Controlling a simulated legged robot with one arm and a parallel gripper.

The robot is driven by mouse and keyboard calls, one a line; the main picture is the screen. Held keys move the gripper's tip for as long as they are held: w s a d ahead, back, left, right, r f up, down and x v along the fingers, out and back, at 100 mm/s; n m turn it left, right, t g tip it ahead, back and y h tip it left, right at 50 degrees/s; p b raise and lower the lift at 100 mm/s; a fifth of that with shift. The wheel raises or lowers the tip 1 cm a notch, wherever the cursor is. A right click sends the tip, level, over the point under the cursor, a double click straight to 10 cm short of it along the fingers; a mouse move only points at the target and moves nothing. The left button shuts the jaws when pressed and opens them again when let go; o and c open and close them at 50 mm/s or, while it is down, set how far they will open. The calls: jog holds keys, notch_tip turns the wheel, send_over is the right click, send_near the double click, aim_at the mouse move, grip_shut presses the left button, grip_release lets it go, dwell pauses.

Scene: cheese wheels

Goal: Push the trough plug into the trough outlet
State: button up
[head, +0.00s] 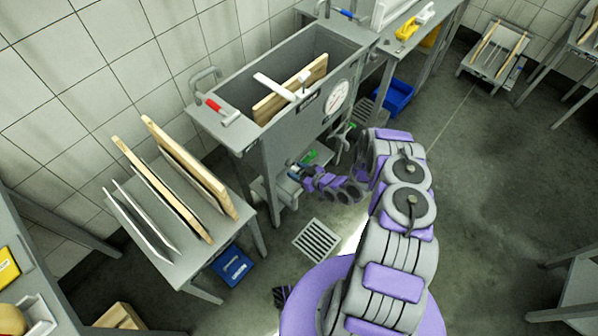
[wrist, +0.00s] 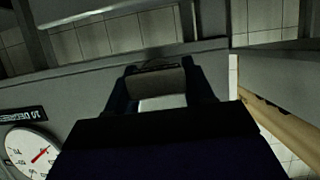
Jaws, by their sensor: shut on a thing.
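The grey trough (head: 281,118) stands on legs against the tiled wall, with a round dial (head: 337,97) on its front. My arm reaches down to the trough's underside, and my gripper (head: 297,171) is low beside its front legs. In the wrist view my gripper (wrist: 158,88) is shut on a dull grey-brown piece, which I take to be the trough plug (wrist: 156,82). A grey surface lies close behind it, but I cannot tell whether they touch. I cannot make out the trough outlet in either view. The dial also shows in the wrist view (wrist: 32,152).
A small green thing (head: 310,157) is close to my gripper. A floor drain grate (head: 317,241) lies in front of the trough. A rack table with boards (head: 190,255) stands at left, with a blue bin (head: 233,265) under it. Another blue bin (head: 394,98) stands behind. Open floor lies to the right.

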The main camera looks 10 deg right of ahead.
jog(key=shift+d, duration=1.05)
jog(key=shift+s+a, duration=0.25)
jog(key=shift+a, duration=0.95)
jog(key=shift+d, duration=0.7)
jog(key=shift+a, duration=0.45)
jog(key=shift+w, duration=0.1)
jog(key=shift+d, duration=0.15)
jog(key=shift+d, duration=0.35)
jog(key=shift+a, duration=0.25)
